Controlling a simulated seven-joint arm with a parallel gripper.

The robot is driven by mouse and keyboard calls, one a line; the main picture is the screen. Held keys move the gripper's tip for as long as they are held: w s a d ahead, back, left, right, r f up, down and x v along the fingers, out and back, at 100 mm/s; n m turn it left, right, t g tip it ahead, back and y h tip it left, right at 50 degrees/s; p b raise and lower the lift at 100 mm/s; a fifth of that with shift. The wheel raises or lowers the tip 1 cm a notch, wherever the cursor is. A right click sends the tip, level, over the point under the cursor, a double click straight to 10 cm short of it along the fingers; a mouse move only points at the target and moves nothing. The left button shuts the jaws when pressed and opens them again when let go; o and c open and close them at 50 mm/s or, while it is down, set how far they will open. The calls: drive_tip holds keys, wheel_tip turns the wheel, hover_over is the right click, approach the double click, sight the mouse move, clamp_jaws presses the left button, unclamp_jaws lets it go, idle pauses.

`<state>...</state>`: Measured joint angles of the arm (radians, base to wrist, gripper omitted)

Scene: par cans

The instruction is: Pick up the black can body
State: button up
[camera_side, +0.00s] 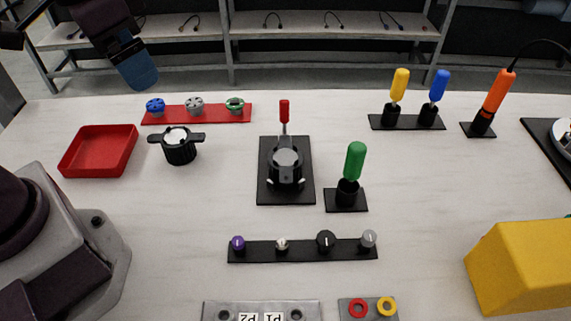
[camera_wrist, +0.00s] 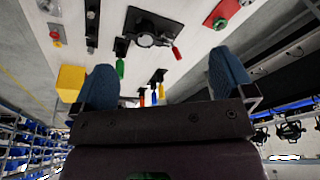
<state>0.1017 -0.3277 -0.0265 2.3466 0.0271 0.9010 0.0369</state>
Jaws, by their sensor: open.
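The black can body (camera_side: 179,149) stands upright on the white table, left of centre in the side view. It is a short dark cylinder with a lug on each side and a pale top. I cannot make it out in the wrist view. My gripper (camera_side: 138,72) hangs at the upper left of the side view, well above and behind the can body. Its two blue fingers stand wide apart in the wrist view (camera_wrist: 164,82), with nothing between them. My gripper is open and empty.
A red tray (camera_side: 99,149) lies left of the can body. A red strip (camera_side: 176,114) with several valve wheels lies behind it. A black clamp fixture (camera_side: 286,180) with a red handle stands to its right, and a green-handled tool (camera_side: 355,162) beyond. Table in front of the can is clear.

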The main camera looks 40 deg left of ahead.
drive_tip(key=w+d+f+m+g, duration=0.2)
drive_tip(key=w+d+f+m, duration=0.25)
drive_tip(key=w, duration=0.35)
drive_tip(key=m+y, duration=0.1)
drive_tip(key=m, duration=1.3)
approach(286, 157)
drive_tip(key=f, duration=0.7)
drive_tip(key=a+f, duration=0.1)
drive_tip(key=f, duration=0.2)
drive_tip(key=shift+w+f, duration=0.2)
drive_tip(key=shift+f, duration=0.15)
drive_tip(key=c, duration=1.2)
